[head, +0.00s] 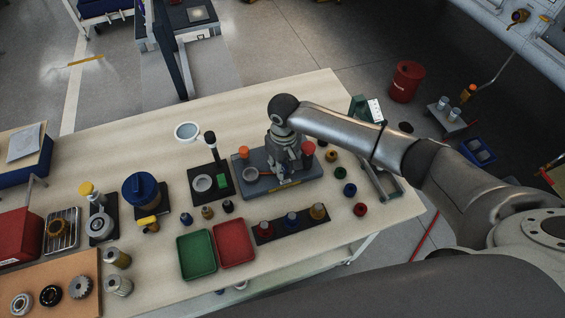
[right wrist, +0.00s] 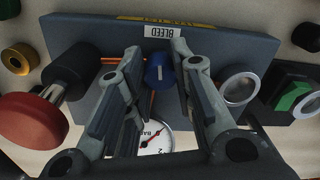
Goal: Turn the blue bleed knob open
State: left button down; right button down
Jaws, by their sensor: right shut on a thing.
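The blue bleed knob (right wrist: 159,75) sits below the BLEED label (right wrist: 164,32) on a grey-blue test block (right wrist: 90,38) in the right wrist view. A short pale mark shows on the knob. My right gripper (right wrist: 156,60) has its fingers on both sides of the knob and is shut on it. In the head view my right gripper (head: 284,158) reaches down over the block (head: 262,187) and hides the knob. My left gripper is not in view.
A red knob (right wrist: 32,118), a round gauge (right wrist: 155,138) and a green button (right wrist: 295,97) are near the fingers. On the bench (head: 150,270), a green tray (head: 197,254) and a red tray (head: 233,242) lie in front of the block.

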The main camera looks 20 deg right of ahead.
jog(key=n+p, duration=0.2)
jog(key=n, duration=0.1)
jog(key=shift+r, duration=0.2)
jog(key=n+p, duration=0.1)
jog(key=n, duration=0.3)
jog(key=shift+f, duration=0.1)
jog(key=n+p, duration=0.1)
jog(key=n, duration=0.3)
jog(key=shift+a+n, duration=0.1)
jog(key=shift+n, duration=2.5)
jog(key=c, duration=1.2)
grip_release()
jog(key=shift+f, duration=0.1)
